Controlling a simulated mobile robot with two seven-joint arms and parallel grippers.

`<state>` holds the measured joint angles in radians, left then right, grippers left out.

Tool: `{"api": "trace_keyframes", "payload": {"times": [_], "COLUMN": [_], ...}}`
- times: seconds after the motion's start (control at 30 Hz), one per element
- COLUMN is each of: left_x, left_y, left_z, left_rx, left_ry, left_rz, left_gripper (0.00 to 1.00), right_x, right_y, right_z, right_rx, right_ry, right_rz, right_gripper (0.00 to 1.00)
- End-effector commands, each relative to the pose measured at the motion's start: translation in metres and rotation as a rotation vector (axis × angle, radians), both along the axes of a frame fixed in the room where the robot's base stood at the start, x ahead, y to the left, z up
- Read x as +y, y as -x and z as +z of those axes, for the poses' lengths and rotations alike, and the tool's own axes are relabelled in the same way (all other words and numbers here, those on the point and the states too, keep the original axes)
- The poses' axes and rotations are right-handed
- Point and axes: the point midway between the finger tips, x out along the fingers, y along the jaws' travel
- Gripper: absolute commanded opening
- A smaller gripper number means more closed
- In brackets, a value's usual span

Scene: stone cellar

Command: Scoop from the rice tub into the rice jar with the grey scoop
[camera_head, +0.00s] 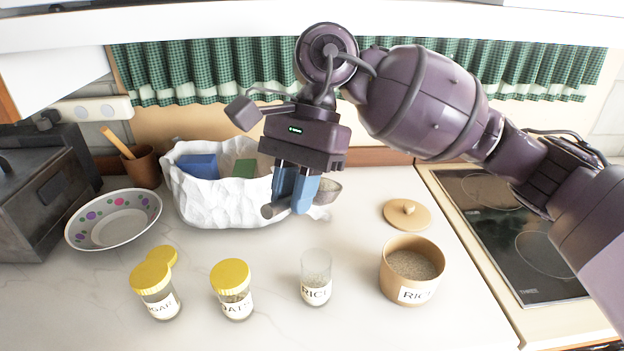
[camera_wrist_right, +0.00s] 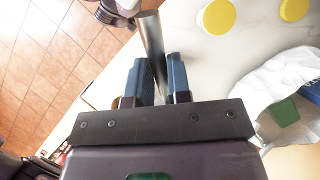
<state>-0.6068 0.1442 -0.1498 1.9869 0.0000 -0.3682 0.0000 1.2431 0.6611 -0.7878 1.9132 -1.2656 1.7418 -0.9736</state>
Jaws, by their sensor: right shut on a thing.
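My right gripper (camera_head: 293,205) is shut on the grey scoop (camera_head: 329,191), above the counter and in front of the white basket. The scoop's bowl shows to the right of the blue fingers and its handle end to the left; I cannot tell surely what is in the bowl. In the right wrist view the grey handle (camera_wrist_right: 150,38) runs between the fingers (camera_wrist_right: 158,62). The rice tub (camera_head: 398,288), tan, open and labelled, holds grainy rice at front right. The rice jar (camera_head: 316,291), clear, open and labelled, stands left of it, partly filled. My left gripper is not in view.
Yellow-lidded jars (camera_head: 233,290) (camera_head: 156,290) stand left of the rice jar. A wooden lid (camera_head: 407,214) lies behind the tub. A white crumpled basket (camera_head: 210,208), a dotted bowl (camera_head: 112,220) and a stove (camera_head: 520,235) surround the work area.

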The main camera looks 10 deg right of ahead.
Motion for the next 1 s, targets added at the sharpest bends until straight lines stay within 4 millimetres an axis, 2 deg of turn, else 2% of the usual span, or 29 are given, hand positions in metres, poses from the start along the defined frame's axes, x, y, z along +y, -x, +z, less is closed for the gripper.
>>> {"api": "trace_keyframes", "payload": {"times": [0.27,0.77,1.0], "left_x": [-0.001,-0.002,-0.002], "left_y": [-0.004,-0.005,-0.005], "left_z": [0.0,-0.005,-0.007], "left_rx": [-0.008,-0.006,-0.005], "left_ry": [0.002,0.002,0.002], "left_rz": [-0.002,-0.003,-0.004], "left_gripper": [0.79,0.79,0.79], "right_x": [-0.001,-0.001,-0.005], "right_y": [0.001,0.001,0.01], "right_z": [-0.006,-0.042,-0.043], "right_rx": [0.005,0.007,-0.179], "right_ry": [-0.006,-0.006,-0.241], "right_rz": [0.039,0.037,-0.068], "right_gripper": [0.0,0.0,0.0]}}
